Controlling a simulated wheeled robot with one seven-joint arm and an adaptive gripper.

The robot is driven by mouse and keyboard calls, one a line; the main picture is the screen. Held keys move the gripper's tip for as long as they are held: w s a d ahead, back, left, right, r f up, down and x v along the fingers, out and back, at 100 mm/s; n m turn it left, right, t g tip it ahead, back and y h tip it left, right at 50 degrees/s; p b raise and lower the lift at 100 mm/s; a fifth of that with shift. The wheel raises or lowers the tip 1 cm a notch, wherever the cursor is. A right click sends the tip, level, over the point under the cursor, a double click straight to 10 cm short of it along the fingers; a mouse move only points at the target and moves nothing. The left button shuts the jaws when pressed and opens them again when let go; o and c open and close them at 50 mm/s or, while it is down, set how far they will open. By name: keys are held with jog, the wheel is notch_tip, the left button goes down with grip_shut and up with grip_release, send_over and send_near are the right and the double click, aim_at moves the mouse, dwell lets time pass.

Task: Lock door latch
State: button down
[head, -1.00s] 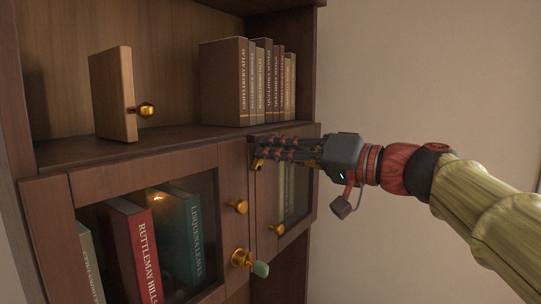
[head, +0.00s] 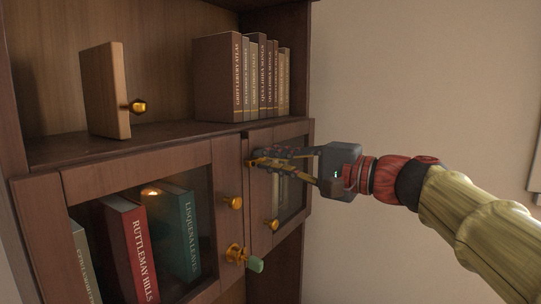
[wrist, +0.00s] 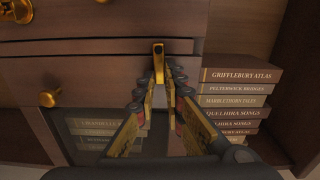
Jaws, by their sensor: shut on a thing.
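A small brass latch piece (wrist: 158,62) sits at the top corner of the right glass-fronted cabinet door (head: 291,220), by the seam with the left door. My gripper (head: 253,163) reaches in from the right with its fingertips at this piece. In the wrist view my gripper (wrist: 164,75) has its fingers converging on the brass piece, shut on it. The fingers hide part of the latch in the head view. The right door's brass knob (head: 272,225) is below, and it also shows in the wrist view (wrist: 50,97).
Books (head: 219,78) and a small wooden panel with a knob (head: 106,90) stand on the shelf above. The wall side at right is open.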

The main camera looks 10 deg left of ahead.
jog(key=shift+f+m, duration=0.2)
jog(key=shift+m, duration=0.3)
jog(key=c, duration=1.9)
grip_release()
jog(key=shift+d, duration=0.1)
jog(key=v, duration=1.2)
jog(key=shift+w, duration=0.1)
jog(key=shift+w, duration=0.1)
